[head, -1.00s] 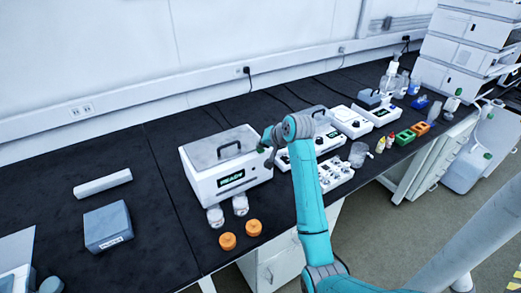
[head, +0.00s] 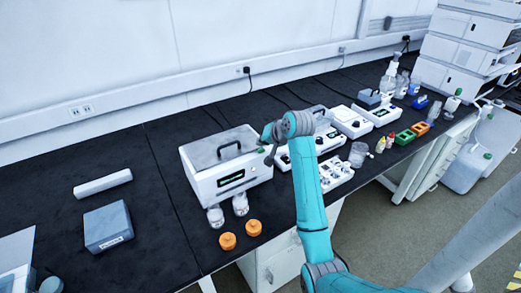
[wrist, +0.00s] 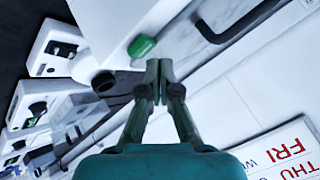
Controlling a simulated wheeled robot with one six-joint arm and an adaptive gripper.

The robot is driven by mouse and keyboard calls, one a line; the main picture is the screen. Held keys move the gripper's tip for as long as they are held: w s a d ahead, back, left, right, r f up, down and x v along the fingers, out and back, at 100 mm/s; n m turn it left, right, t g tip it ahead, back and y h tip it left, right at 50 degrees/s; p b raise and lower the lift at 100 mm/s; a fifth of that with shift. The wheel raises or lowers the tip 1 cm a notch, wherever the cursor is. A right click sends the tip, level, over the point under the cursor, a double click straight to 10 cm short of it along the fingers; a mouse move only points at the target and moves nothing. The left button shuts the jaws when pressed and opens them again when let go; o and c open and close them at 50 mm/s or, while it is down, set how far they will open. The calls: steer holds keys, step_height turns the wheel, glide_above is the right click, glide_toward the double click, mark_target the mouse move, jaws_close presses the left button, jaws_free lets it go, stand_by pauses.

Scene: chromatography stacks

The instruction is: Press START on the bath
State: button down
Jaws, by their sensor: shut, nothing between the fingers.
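The bath (head: 228,168) is a white box with a grey lid and a dark handle, standing on the black bench. Its front display (head: 231,179) is lit, but the text is too small to read. In the wrist view a green button (wrist: 141,46) stands out from the white front of the bath, with a dark round knob (wrist: 103,80) nearby. My gripper (wrist: 158,70) is shut and empty. Its tips appear just beside the green button, apart from it in the picture. In the head view my gripper (head: 269,157) is small and dark at the bath's right front.
Two clear jars (head: 228,210) and two orange caps (head: 241,235) sit before the bath. White instruments (head: 350,122) line the bench to the right. A grey box (head: 108,227) lies at the left. The bench between that box and the bath is clear.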

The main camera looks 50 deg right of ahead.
mark_target(262, 150)
steer(key=shift+r, duration=0.1)
steer(key=shift+r, duration=2.5)
